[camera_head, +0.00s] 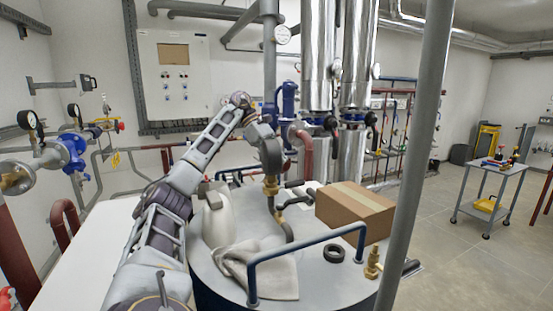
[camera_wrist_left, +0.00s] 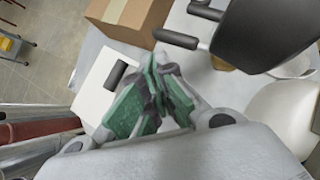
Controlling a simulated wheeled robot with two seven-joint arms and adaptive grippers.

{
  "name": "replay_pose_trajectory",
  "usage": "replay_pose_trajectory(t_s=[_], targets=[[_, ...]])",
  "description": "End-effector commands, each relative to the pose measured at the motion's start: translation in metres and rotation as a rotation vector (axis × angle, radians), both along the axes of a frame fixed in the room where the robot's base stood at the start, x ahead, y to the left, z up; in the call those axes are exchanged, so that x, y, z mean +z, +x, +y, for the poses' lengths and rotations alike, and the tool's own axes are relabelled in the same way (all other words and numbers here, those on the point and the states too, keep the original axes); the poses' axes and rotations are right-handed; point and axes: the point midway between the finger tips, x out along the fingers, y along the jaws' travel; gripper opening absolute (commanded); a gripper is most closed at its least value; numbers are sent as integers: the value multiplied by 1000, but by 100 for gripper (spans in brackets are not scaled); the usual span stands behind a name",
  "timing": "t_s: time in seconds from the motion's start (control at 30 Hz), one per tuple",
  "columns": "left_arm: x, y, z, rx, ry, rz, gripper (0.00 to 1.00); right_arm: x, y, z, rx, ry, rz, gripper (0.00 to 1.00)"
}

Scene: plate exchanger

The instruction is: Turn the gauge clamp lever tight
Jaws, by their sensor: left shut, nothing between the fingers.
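The gauge (camera_head: 270,153) stands on a brass fitting on the round tank top, its dark back towards me. In the left wrist view the gauge (camera_wrist_left: 265,35) fills the top right. A dark lever (camera_head: 299,200) sticks out to the right below it, towards the carton; I take it for the clamp lever. My left gripper (camera_wrist_left: 153,68) is shut and empty, apart from the lever. In the head view its fingers are largely hidden behind the gauge. My right gripper is not in view.
A grey post (camera_head: 420,150) stands at the right.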

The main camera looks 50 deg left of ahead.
Motion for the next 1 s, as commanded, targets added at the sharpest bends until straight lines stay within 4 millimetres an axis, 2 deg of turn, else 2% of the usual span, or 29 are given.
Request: replay_pose_trajectory(t_s=[0.73, 1.0], targets=[[4, -2, 4, 2, 3, 1, 0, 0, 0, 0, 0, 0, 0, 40], [5, -14, 16, 21, 48, -7, 0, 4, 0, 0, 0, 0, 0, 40]])
